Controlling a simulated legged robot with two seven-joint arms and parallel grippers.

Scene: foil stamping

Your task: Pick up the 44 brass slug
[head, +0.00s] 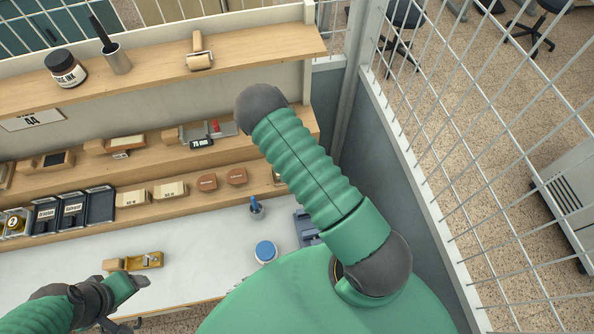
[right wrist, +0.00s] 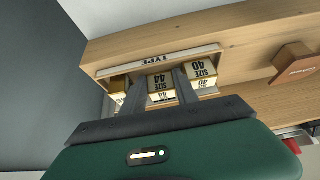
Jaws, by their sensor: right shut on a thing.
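The 44 brass slug (right wrist: 161,92) shows in the right wrist view, with a pale top label reading "SIZE 44" upside down. My right gripper (right wrist: 162,78) is shut on it, one dark finger at each side. The slug is at the front of the type tray (right wrist: 150,60); whether it still touches the tray floor I cannot tell. The 40 slug (right wrist: 203,75) stands just right of the right finger. Another brass slug (right wrist: 118,84) is left of the left finger, partly hidden. My left gripper (head: 138,282) is low at left in the head view; its fingers are unclear.
A wooden shelf (right wrist: 250,40) carries the tray, with a brown block (right wrist: 295,62) to the right. In the head view, a brass-coloured tool (head: 146,260) lies on the white bench (head: 195,270) by my left gripper. A blue-topped jar (head: 265,251) stands there. A wire fence (head: 430,190) bounds the right.

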